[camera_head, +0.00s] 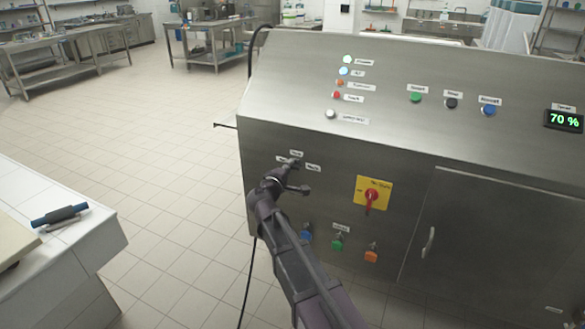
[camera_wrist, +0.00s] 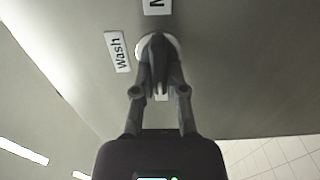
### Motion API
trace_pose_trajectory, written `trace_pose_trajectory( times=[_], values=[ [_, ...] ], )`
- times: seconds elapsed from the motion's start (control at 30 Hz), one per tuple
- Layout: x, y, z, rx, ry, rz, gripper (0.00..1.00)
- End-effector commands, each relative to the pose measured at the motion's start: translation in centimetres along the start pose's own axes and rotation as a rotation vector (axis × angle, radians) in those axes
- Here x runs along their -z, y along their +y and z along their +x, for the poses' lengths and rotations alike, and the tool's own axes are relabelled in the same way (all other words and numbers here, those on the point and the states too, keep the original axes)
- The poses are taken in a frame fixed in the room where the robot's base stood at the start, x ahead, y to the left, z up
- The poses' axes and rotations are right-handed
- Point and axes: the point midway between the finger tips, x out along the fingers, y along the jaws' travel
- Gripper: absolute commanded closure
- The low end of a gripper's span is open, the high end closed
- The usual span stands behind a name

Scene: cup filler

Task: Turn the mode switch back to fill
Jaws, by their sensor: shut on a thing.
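Another label is mostly hidden behind the fingers. In the head view my gripper (camera_head: 286,183) reaches the panel and hides most of the switch; which label the knob points at cannot be told.
Right of the switch is a red rotary handle on a yellow plate (camera_head: 373,192). Below are blue, green (camera_head: 338,243) and orange fittings. Buttons and a "70 %" display (camera_head: 563,120) sit on the upper slope. A white counter (camera_head: 60,240) stands left; the floor between is clear.

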Motion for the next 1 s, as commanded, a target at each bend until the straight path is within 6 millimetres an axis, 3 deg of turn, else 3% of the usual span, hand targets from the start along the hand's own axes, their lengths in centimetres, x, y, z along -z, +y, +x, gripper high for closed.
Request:
trace_pose_trajectory(
  times=[0.2, 0.23, 0.3, 0.33, 0.37, 0.77, 1.0],
  values=[
    [-0.3, -0.1, -0.2, 0.004, -0.004, 0.003, 1.0],
    [-0.3, -0.1, -0.2, 0.004, -0.004, 0.003, 0.8],
    [-0.2, -0.1, -0.2, 0.004, -0.004, 0.003, 0.6],
    [-0.2, -0.1, -0.2, 0.004, -0.003, 0.003, 0.51],
    [-0.2, -0.1, -0.2, 0.003, -0.003, 0.003, 0.49],
    [-0.1, 0.0, -0.1, 0.001, -0.001, 0.002, 0.49],
    [-0.1, 0.0, -1.6, 0.001, 0.001, 0.001, 0.49]
  ],
)
